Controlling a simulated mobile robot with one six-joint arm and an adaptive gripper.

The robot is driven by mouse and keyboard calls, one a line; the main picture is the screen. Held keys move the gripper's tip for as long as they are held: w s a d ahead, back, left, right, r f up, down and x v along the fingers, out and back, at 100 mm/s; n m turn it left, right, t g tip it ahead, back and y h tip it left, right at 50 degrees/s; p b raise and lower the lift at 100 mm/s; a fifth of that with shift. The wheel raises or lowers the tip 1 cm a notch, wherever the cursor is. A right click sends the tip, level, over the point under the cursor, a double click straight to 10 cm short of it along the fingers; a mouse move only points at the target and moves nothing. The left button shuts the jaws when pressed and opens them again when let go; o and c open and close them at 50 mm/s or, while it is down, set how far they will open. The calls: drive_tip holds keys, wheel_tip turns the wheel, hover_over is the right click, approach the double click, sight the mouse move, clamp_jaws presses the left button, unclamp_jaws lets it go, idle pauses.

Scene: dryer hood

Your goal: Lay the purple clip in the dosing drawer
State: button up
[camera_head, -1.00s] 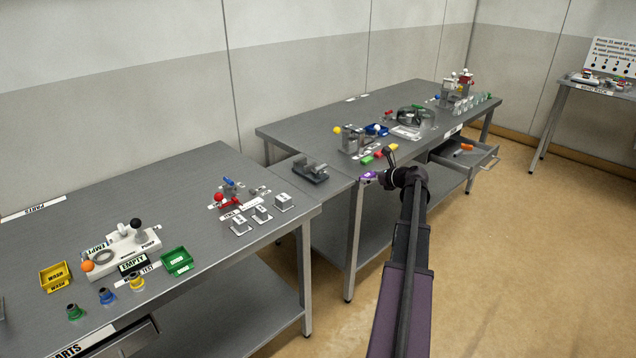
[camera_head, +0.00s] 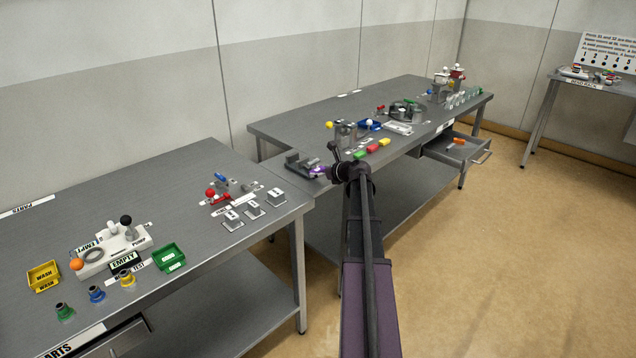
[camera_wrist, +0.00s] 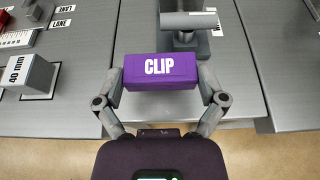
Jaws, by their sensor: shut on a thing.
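The purple clip (camera_wrist: 160,72), a block marked CLIP, is held between the fingers of my gripper (camera_wrist: 162,86). In the head view the clip (camera_head: 317,171) shows small and purple at the end of my arm, by the near left corner of the far table. An open drawer (camera_head: 458,152) sticks out under the front edge of the far table, to the right of my gripper. An orange thing lies in it. I cannot read its label, so I cannot tell for sure that it is the dosing drawer.
A dark grey fixture (camera_head: 300,162) stands just behind the clip. Metal blocks (camera_head: 254,209) stand on the near table. Open floor (camera_head: 520,260) lies to the right.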

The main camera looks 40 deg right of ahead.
sight(321, 185)
drive_tip(key=shift+f, duration=0.15)
drive_tip(key=shift+f+b, duration=1.65)
drive_tip(key=shift+b, duration=0.15)
drive_tip(key=shift+f, duration=0.1)
drive_tip(key=o, duration=0.4)
drive_tip(key=shift+o, duration=0.2)
drive_tip(key=shift+r, duration=0.2)
drive_tip(key=shift+s+r, duration=0.1)
drive_tip(key=shift+s, duration=0.1)
drive_tip(key=p+v, duration=0.4)
drive_tip(key=v, duration=0.7)
drive_tip(key=shift+s+p, duration=0.3)
drive_tip(key=shift+p, duration=0.05)
